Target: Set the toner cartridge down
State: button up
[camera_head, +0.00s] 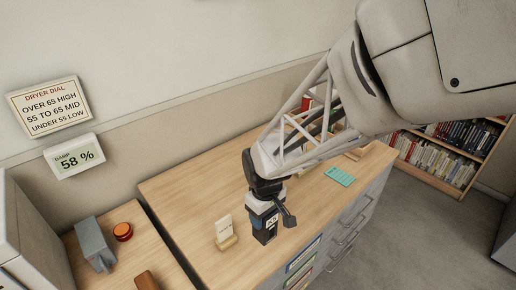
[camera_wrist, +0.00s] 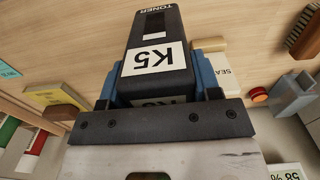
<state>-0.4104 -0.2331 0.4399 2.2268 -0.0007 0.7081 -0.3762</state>
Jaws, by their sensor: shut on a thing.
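The toner cartridge (camera_head: 265,235) is a black block with a white label; in the wrist view (camera_wrist: 160,30) it reads "TONER" and "K5". My gripper (camera_head: 266,212) is shut on it, with a blue finger on each side in the wrist view (camera_wrist: 158,82). The cartridge hangs below the gripper, roughly upright, over the wooden cabinet top (camera_head: 190,195). I cannot tell whether its bottom touches the wood. A white card in a small wooden stand (camera_head: 227,241) is just to its left in the head view.
A teal card (camera_head: 338,176) lies to the right on the cabinet top. The lower left desk holds a grey block (camera_head: 94,244), an orange round thing (camera_head: 122,232) and a brown thing (camera_head: 147,281). Signs reading "DRYER DIAL" (camera_head: 48,107) and "58 %" (camera_head: 75,157) hang on the wall.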

jog(key=shift+s, duration=0.15)
dwell(0.3)
jog(key=w+a, duration=0.3)
jog(key=w, duration=0.4)
jog(key=w+a+f, duration=0.1)
jog(key=w+a, duration=0.2)
jog(key=w, duration=0.4)
jog(key=shift+w+f, duration=0.25)
jog(key=shift+w, duration=0.15)
jog(key=shift+f, duration=1.75)
jog(key=shift+f, duration=0.2)
jog(key=o, duration=1.1)
jog(key=shift+r, duration=0.15)
